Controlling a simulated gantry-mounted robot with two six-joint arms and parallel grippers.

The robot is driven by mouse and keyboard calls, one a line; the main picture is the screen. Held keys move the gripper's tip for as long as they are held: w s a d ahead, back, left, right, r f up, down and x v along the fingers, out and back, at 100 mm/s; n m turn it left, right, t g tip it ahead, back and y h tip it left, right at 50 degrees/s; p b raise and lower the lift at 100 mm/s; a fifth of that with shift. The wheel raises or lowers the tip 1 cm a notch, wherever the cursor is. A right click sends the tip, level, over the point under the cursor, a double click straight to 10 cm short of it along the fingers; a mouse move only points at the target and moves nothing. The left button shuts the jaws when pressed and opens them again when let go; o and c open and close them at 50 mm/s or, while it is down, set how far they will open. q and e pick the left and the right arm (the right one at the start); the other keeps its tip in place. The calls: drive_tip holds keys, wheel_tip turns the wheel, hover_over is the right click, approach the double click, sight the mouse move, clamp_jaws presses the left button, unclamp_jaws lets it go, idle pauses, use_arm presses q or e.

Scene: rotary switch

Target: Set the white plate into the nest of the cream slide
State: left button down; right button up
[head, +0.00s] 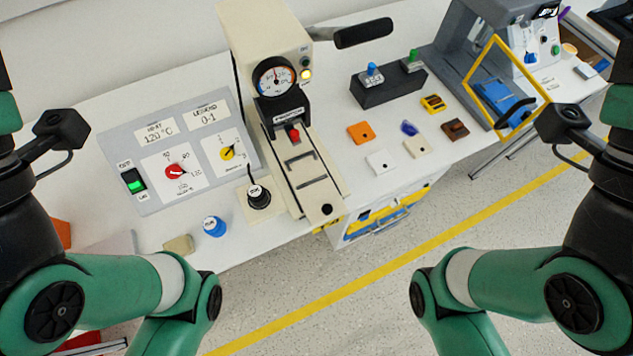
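The white plate (380,162) is a small flat square with a tiny dark mark. It lies on the white table to the right of the cream press. The cream slide (318,193) extends forward from the foot of the press, with dark cross bars and a round black spot near its front end. Its nest seems to be the area between the bars; no plate shows there, but the detail is small. My two arms frame the view at left and right. Their lower links leave at the bottom edge, and neither gripper shows.
The cream press (262,45) has a gauge and a black lever (363,33). An orange plate (360,132), a cream plate (417,147) and a brown plate (455,130) lie near the white one. A control panel (185,150) and a black stamp (258,195) are left of the slide.

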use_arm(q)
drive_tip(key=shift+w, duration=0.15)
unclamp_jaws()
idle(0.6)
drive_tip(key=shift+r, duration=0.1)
